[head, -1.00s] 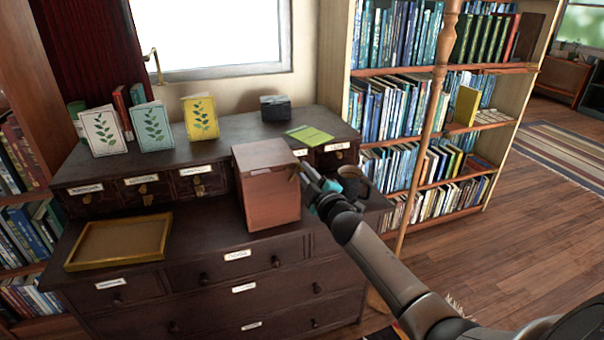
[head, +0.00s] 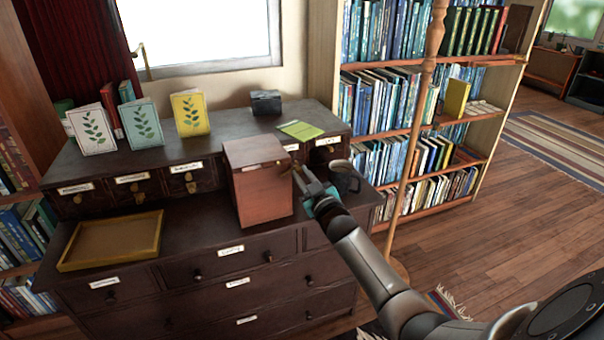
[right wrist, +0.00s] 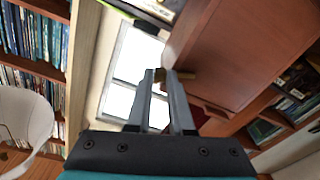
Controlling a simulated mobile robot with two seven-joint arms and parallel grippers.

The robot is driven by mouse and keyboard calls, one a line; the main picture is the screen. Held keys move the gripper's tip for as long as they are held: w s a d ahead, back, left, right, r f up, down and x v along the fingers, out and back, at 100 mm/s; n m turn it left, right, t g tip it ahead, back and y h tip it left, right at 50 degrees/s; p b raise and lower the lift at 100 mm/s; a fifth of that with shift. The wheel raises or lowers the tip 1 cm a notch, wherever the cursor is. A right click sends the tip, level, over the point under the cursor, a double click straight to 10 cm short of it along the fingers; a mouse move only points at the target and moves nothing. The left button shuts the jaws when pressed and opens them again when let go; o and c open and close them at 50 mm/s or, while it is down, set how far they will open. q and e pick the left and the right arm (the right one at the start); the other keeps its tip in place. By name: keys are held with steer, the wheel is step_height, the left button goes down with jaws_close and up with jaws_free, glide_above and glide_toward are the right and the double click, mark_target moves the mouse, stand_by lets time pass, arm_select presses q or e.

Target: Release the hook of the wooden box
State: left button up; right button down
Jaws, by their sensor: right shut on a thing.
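The wooden box (head: 262,198) is a reddish-brown upright box with its lid down, standing on the dark chest of drawers. Its small brass hook (right wrist: 184,75) shows at the box side in the right wrist view, at the fingertips. My right gripper (head: 299,172) is at the right side of the box, near its top. In the right wrist view the fingers (right wrist: 162,78) are close together and shut on the hook. The exact hold on the hook is partly hidden by the fingers. My left gripper is out of view.
A dark mug (head: 345,178) stands just right of my right gripper. A yellow-framed tray (head: 152,238) lies left of the box. Plant-print cards (head: 145,125), a green booklet (head: 300,130) and a small dark box (head: 266,102) are on the raised back. A wooden pole (head: 411,150) stands right.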

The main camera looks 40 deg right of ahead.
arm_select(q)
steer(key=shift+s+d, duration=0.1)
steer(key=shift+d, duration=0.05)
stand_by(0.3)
arm_select(e)
steer(key=c, duration=1.1)
jaws_free()
steer(key=o, duration=0.3)
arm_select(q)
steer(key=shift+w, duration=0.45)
arm_select(e)
steer(key=shift+f, duration=0.1)
